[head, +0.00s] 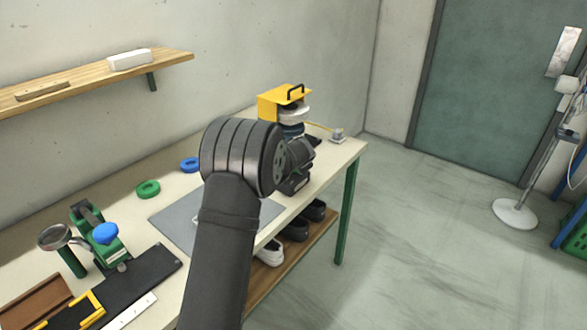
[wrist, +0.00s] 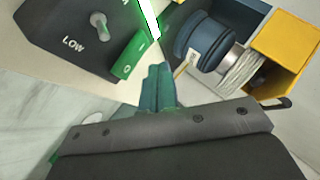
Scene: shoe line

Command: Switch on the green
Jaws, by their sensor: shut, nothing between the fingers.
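A green rocker switch (wrist: 130,58) with I and O marks sits on the edge of a dark control box (wrist: 62,35) in the wrist view. I cannot tell which way it is pressed. A bright green glowing strip (wrist: 149,17) shows just above it. My gripper (wrist: 158,72) has its teal fingers shut together and empty, just below and right of the switch. A small gap seems to show between fingers and switch. In the head view my arm hides the fingertips and the switch.
A blue drum (wrist: 202,42) and a pale wheel (wrist: 241,72) stand close right of the fingers, beside a yellow guard (head: 283,100). The box has a LOW knob (wrist: 100,26). Green (head: 148,190) and blue rings (head: 190,164) lie on the bench. Shoes (head: 295,230) rest below.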

